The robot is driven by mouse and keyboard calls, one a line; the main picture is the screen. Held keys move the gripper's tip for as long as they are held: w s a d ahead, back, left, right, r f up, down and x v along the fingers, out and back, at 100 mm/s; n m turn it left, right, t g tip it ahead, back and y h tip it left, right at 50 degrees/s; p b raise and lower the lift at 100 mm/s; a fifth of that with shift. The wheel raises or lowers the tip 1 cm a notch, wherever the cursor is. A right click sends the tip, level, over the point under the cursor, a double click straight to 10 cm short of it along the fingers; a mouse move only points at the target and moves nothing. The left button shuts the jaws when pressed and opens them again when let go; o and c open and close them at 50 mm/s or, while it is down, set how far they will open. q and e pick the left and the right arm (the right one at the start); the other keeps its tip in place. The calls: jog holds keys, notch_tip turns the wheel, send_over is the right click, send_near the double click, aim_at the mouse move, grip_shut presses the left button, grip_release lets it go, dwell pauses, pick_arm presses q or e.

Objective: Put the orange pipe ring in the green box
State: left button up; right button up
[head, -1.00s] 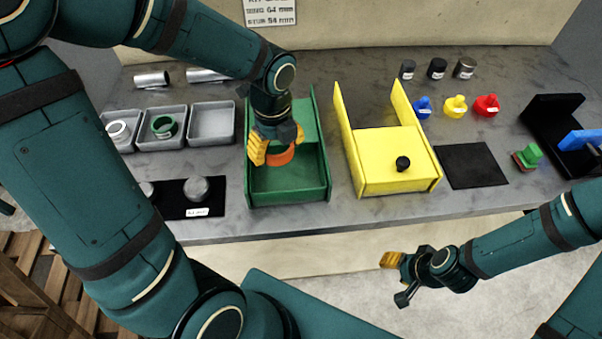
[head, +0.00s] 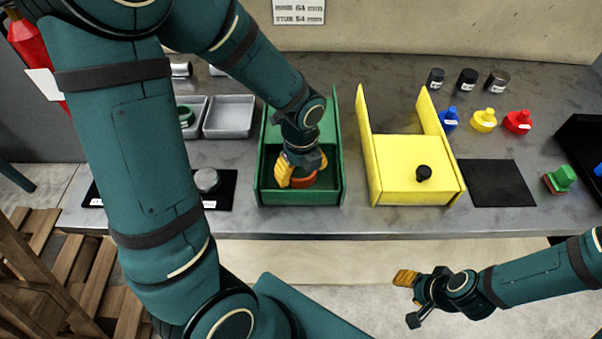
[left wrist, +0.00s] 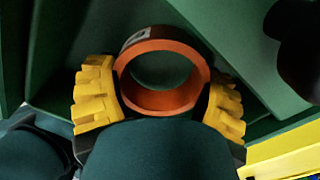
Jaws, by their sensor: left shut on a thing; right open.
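My left gripper (head: 298,174) reaches down into the green box (head: 333,190), in its front part. It is shut on the orange pipe ring (head: 304,181). In the left wrist view the orange pipe ring (left wrist: 163,104) sits between the yellow fingers of my left gripper (left wrist: 160,100), with green walls around it. I cannot tell whether the ring touches the box floor. My right gripper (head: 408,300) is open and empty, in front of the table's front edge.
A yellow box (head: 408,170) stands right of the green box. Grey trays (head: 229,117) and a black mat (head: 226,188) with a metal piece lie to the left. Colored stamps (head: 484,121) and a black square (head: 497,183) are to the right.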

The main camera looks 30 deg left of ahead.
pick_arm(q)
jog(key=shift+f, duration=0.3)
jog(key=shift+f, duration=0.2)
jog(key=o, duration=1.1)
jog(key=shift+r, duration=0.15)
jog(key=shift+r+p, duration=1.85)
jog(key=shift+r, duration=4.2)
